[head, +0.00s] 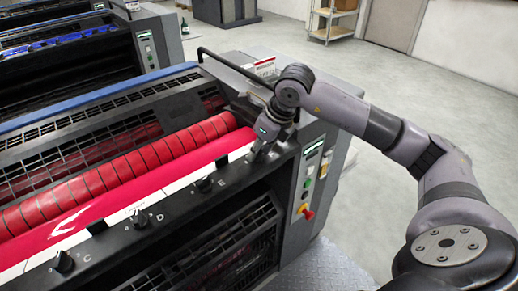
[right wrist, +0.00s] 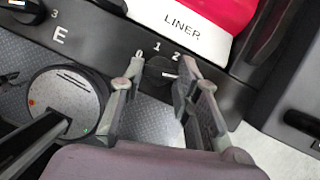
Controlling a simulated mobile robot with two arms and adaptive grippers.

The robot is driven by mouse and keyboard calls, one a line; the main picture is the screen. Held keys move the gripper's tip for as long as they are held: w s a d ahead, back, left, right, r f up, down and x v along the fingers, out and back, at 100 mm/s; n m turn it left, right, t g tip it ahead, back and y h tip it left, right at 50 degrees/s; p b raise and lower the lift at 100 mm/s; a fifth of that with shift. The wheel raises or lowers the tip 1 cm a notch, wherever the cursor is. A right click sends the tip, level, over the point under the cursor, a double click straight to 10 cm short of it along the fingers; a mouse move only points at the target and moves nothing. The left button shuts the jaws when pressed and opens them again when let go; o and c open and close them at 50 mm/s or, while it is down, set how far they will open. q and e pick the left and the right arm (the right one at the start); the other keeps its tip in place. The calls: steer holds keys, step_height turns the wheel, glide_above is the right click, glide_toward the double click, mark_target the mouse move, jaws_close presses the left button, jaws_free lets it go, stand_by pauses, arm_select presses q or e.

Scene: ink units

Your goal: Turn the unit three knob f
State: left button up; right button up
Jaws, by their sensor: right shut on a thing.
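The knob f (right wrist: 158,70) is a small dark knob on the black rail, under a printed scale where 0, 1 and 2 show. In the right wrist view the two fingers of my right gripper (right wrist: 160,78) stand on either side of it, shut on it. A pale mark shows on the knob's right side. Its letter is hidden. In the head view my right gripper (head: 257,153) reaches down to the rail's far right end and covers the knob. My left gripper is not in view.
Knobs E (head: 204,185), D (head: 133,217) and C (head: 63,261) stand along the same rail (head: 165,208). The red roller (head: 120,172) lies just behind it. A side panel with buttons and a red stop knob (head: 307,213) is at the right. Open floor lies beyond.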

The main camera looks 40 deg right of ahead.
steer(key=shift+r, duration=0.1)
steer(key=o, duration=1.2)
steer(key=shift+c, duration=0.2)
steer(key=v, duration=1.2)
